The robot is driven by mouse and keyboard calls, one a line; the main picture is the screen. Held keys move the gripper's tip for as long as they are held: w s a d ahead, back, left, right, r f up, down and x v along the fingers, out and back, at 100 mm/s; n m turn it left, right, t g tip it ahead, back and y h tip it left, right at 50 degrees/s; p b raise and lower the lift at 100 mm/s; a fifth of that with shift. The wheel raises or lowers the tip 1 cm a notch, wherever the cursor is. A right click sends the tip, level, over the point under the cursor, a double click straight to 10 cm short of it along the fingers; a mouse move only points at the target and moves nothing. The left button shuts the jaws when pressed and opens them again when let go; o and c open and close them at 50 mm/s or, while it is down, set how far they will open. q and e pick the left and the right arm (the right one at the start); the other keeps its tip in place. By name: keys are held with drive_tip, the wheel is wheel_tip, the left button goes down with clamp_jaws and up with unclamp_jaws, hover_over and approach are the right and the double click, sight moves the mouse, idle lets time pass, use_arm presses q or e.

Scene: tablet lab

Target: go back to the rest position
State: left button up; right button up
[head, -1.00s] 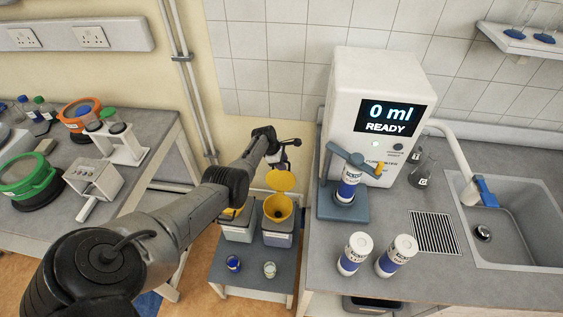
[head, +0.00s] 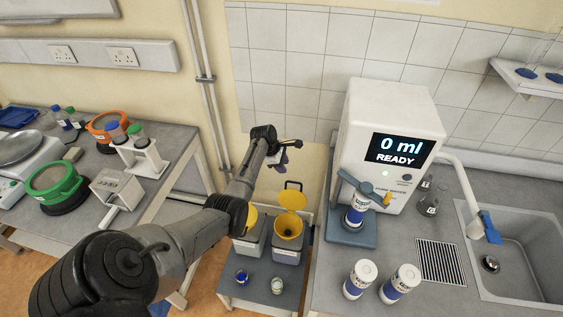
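My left gripper (head: 284,150) shows at the end of my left arm, in the middle of the head view. It is above and behind the waste bins, near the tiled wall and left of the white dispenser. It is small and dark here, and I cannot tell whether its fingers are open or shut. I see no object clearly held in it. My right gripper is not in view.
The dispenser (head: 415,120) reads 0 ml READY, with a bottle (head: 358,210) at its front. Two bottles (head: 360,278) (head: 400,284) stand on the right counter. A sink (head: 520,240) is at right.

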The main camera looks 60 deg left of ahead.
use_arm(q)
drive_tip(key=shift+s+r, duration=0.15)
drive_tip(key=shift+r, duration=0.2)
idle(0.6)
